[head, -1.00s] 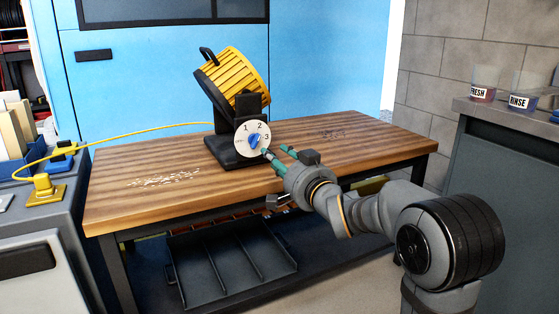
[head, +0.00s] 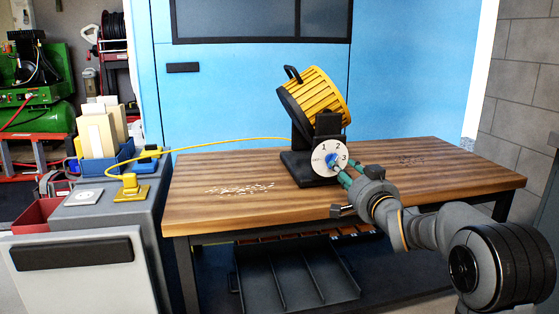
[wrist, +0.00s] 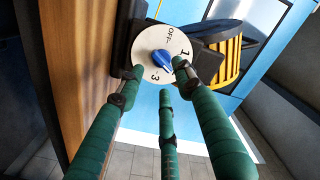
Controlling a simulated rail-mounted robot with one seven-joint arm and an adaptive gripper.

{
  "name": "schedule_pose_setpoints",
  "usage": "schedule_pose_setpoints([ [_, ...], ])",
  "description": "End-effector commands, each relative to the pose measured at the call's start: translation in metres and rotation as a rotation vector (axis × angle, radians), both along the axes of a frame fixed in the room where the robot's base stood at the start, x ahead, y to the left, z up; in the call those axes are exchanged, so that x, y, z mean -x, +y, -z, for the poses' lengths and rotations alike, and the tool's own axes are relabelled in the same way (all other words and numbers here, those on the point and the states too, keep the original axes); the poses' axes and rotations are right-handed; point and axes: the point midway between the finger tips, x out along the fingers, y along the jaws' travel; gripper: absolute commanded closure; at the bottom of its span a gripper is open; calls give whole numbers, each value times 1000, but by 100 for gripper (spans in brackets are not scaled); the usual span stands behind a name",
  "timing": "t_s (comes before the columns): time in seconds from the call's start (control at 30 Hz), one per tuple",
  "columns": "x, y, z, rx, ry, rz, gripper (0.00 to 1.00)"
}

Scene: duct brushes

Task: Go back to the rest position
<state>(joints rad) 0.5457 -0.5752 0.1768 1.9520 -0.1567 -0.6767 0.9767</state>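The yellow drum-shaped machine (head: 320,95) stands tilted on a black base on the wooden table. Its white dial (head: 321,163), marked OFF, 1, 2 and 3, faces the front. The blue knob (head: 331,160) is at the dial's centre and also shows in the wrist view (wrist: 161,62). My gripper (head: 350,170) is just right of and in front of the dial. In the wrist view its green fingers (wrist: 158,76) are spread apart with nothing between them, and the knob shows beyond their tips. I cannot tell whether a fingertip touches the dial.
The wooden table (head: 215,210) has pale bits (head: 240,189) on its left and dark specks on its right. A yellow cable runs left to a yellow plug box (head: 130,188) on a grey cabinet. A black tray (head: 295,275) sits under the table. The tabletop's left part is mostly clear.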

Motion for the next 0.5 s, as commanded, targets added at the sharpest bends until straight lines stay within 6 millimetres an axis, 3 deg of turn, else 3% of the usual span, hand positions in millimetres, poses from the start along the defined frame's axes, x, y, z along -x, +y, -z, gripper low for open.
schedule_pose_setpoints([
  [0.2,-35,7,0,0,0,0,65],
  [0.5,-49,10,-1,15,-4,0,65],
])
